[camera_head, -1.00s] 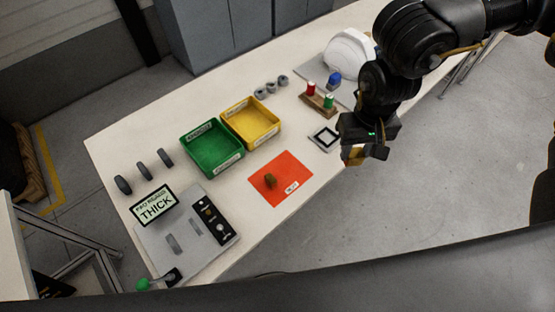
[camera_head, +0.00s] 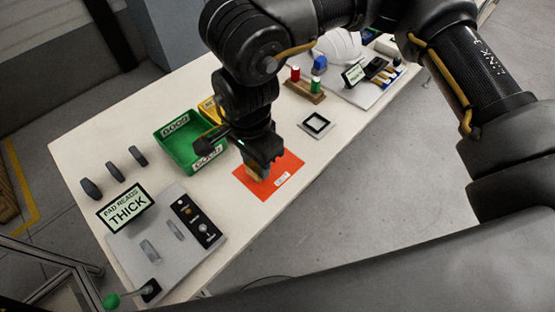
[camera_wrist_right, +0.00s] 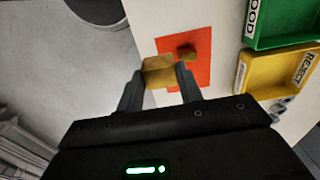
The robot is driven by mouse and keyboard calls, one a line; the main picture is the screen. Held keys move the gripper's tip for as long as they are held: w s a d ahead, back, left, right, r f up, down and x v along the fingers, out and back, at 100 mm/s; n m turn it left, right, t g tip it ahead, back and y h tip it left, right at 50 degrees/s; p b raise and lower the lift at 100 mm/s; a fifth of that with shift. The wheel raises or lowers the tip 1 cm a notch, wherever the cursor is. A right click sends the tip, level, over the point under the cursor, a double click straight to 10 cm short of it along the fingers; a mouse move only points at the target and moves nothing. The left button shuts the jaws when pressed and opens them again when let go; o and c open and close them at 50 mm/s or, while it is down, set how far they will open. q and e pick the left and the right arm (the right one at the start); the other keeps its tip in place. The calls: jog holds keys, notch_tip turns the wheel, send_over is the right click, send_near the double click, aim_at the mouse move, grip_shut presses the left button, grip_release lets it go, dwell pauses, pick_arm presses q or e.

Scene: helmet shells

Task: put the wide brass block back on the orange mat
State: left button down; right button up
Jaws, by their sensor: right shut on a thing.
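My right gripper (camera_head: 257,166) is shut on a wide brass block (camera_wrist_right: 158,71). The block sits between both fingertips, and part of it shows below the jaws in the head view (camera_head: 252,173). The gripper is over the orange mat (camera_head: 284,188); I cannot tell whether the block touches it. In the wrist view the mat (camera_wrist_right: 200,72) lies behind the held block. My left gripper is not in view.
A green bin (camera_head: 178,150) and a yellow bin (camera_head: 208,108), partly hidden by my arm, stand behind the mat. A black-framed square (camera_head: 316,124) lies to the right.

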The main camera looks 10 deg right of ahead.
jog(key=shift+w, duration=0.1)
jog(key=w+d+f+p, duration=0.1)
jog(key=w+d+f, duration=0.1)
jog(key=w+f, duration=0.1)
jog(key=w+d+f+p, duration=0.1)
jog(key=w+d+f, duration=0.1)
jog(key=w+f, duration=0.1)
jog(key=w+d+f+p, duration=0.1)
jog(key=w+d+f, duration=0.2)
jog(key=w, duration=0.2)
jog(key=shift+w+f, duration=0.2)
jog(key=shift+w, duration=0.05)
jog(key=shift+w+f, duration=0.1)
jog(key=shift+f, duration=0.1)
notch_tip(320, 180, down, 3)
jog(key=shift+w+d+r+p, duration=0.1)
jog(key=shift+p, duration=0.75)
jog(key=shift+f, duration=0.25)
